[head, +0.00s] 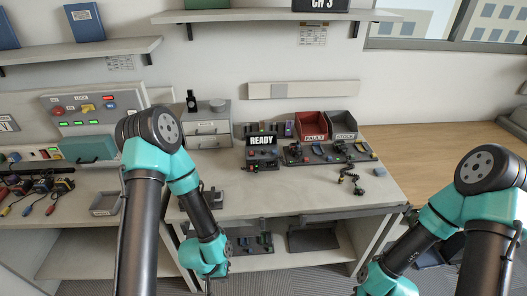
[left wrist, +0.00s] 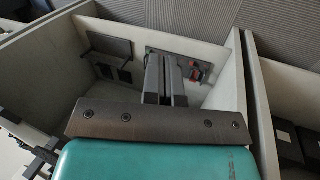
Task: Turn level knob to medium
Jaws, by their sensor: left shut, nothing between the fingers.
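I cannot make out a knob marked "level" in either view. A grey control panel (head: 92,108) on the left wall carries a yellow switch (head: 88,108), a red button and several lit green lights. A black unit with a "READY" sign (head: 262,141) stands on the bench, with small controls too small to tell apart. My left gripper (left wrist: 166,62) is shut and empty in the left wrist view, hanging in front of the bench's lower shelf and away from both devices. My right arm comes in at lower right in the head view; its fingers are out of the picture.
The bench (head: 300,195) holds a grey drawer unit (head: 208,128), a red bin (head: 311,126), a dark grey bin (head: 342,124) and boards with small parts. A teal box (head: 88,149) sits below the wall panel. The bench's front middle is mostly clear.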

